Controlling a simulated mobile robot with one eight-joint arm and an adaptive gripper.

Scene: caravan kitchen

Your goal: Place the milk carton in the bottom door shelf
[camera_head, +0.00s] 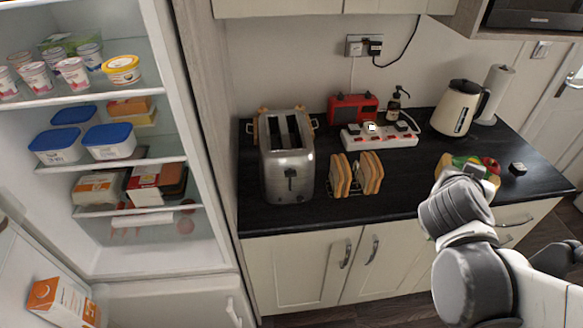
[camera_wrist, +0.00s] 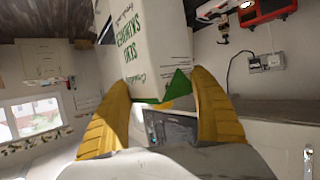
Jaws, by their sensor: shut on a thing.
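The milk carton (camera_wrist: 148,40), white with green edges and upside-down dark lettering, fills the top middle of the wrist view. My gripper (camera_wrist: 160,78) has its two yellow fingers closed on the carton's sides. In the head view my wrist is at the right, in front of the counter; I cannot make out the carton there. The fridge (camera_head: 190,262) stands open at the left. Part of its door (camera_head: 22,258) shows at the lower left, with an orange-and-white carton (camera_head: 62,302) beside it. The bottom door shelf cannot be made out clearly.
Fridge shelves hold yogurt pots (camera_head: 73,72), blue-lidded tubs (camera_head: 109,140) and packets (camera_head: 158,182). The black counter (camera_head: 395,198) carries a toaster (camera_head: 287,165), bread slices (camera_head: 341,175), a power strip (camera_head: 378,138) and a kettle (camera_head: 455,108). The space between fridge and my arm looks free.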

